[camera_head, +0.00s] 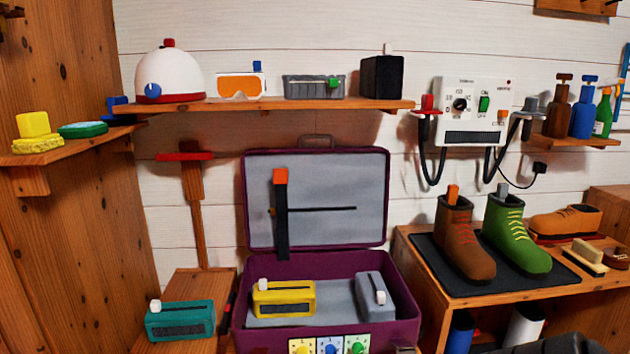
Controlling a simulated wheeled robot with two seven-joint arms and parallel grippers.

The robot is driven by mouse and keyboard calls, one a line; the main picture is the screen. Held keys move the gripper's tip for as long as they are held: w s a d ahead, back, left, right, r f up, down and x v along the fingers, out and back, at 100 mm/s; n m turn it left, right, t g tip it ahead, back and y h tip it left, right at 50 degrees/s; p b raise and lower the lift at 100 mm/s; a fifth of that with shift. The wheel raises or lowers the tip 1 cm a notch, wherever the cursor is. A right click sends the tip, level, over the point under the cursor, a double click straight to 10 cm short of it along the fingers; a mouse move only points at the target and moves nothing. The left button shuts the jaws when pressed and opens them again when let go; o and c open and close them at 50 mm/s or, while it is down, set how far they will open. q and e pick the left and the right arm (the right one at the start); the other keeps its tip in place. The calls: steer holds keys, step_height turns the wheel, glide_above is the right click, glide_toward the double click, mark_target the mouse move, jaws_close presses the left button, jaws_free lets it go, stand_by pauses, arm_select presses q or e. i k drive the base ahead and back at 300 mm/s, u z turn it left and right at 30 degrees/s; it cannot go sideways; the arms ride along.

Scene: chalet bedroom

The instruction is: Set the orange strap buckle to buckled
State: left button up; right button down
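An open purple suitcase (317,262) has its lid raised against the wall. A dark strap (282,225) with an orange end piece (280,177) stands upright against the grey lid lining. A thin dark bar (325,209) runs sideways from it across the lining, with a small orange-brown piece at its left end. Whether a buckle there is fastened is too small to tell. Neither of my grippers is in view. A dark shape at the bottom right edge is cut off and may be part of my arm.
A yellow box (284,299) and a grey box (374,296) lie in the suitcase. A teal box (180,320) sits on the wooden stand at left. A shelf (280,104) runs above the lid. Boots (516,236) stand on a dark mat at right.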

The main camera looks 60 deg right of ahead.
mark_target(281, 176)
steer(key=z, duration=0.9)
